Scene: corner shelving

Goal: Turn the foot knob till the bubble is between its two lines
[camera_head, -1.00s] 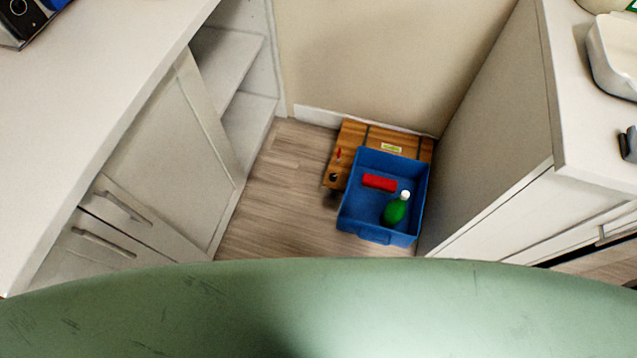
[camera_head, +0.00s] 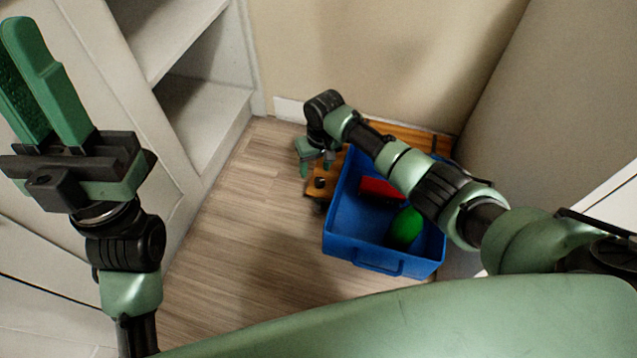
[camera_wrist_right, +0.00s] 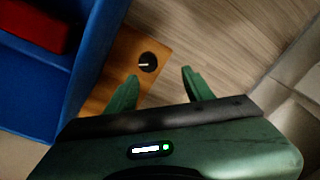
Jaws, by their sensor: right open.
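The foot knob is a small black round knob (camera_head: 320,183) at the left corner of a wooden board (camera_head: 313,195) on the floor. In the right wrist view the knob (camera_wrist_right: 147,62) shows a white mark on top. My right gripper (camera_head: 316,170) is open and empty, pointing down over that corner. In the wrist view the knob lies just beyond its fingertips (camera_wrist_right: 160,74), nearer the left finger; I see no contact. The bubble and its lines are not visible; my right arm covers much of the board.
A blue crate (camera_head: 375,262) overlaps the board, close beside the knob. It holds a red block (camera_head: 380,188) and a green bottle (camera_head: 405,228). Walls and a cabinet close in the corner. Floor (camera_head: 235,240) left of the crate is clear.

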